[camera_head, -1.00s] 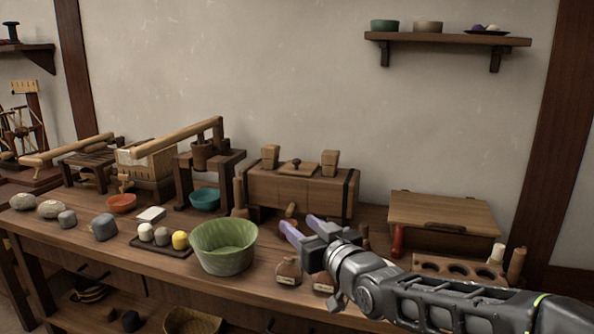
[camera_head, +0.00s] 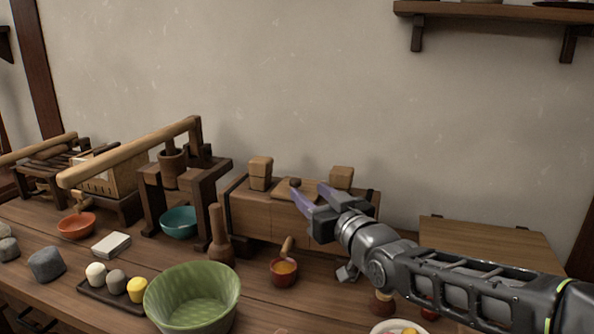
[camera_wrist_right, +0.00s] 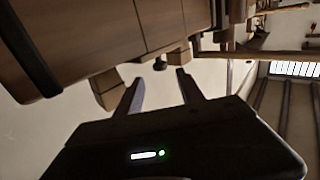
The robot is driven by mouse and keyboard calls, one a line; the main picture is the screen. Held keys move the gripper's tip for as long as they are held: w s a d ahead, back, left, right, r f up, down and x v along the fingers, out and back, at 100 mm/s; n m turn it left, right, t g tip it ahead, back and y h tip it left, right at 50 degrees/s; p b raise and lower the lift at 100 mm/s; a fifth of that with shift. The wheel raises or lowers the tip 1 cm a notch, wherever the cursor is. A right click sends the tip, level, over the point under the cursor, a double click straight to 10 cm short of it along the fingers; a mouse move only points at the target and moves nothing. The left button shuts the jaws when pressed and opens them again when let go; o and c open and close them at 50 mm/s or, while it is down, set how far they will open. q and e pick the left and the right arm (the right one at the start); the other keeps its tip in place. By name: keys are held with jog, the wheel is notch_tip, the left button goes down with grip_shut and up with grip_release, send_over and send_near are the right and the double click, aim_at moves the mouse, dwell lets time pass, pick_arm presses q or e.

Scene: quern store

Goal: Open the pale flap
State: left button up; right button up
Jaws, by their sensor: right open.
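A wooden chest (camera_head: 262,216) with dark end bands stands against the wall. A pale flap (camera_head: 281,192) with a small dark knob (camera_head: 295,183) lies flat on its top, between two wooden blocks. My right gripper (camera_head: 311,192) is open and empty, its purple fingers over the flap's right part and hiding some of it. The right wrist view looks upside down: the fingers (camera_wrist_right: 160,88) are spread, with the knob (camera_wrist_right: 160,65) beyond them, lined up between the tips and seemingly apart from them. The left gripper is out of view.
A left block (camera_head: 260,172) and a right block (camera_head: 341,177) flank the flap closely. A red cup (camera_head: 284,272), a wooden pestle (camera_head: 219,235) and a green bowl (camera_head: 192,300) stand in front. A broad lidded box (camera_head: 490,248) is at right.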

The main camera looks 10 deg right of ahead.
aim_at(298, 182)
jog(key=shift+s, duration=0.15)
jog(key=shift+x, duration=3.95)
jog(key=shift+c, duration=0.3)
grip_shut()
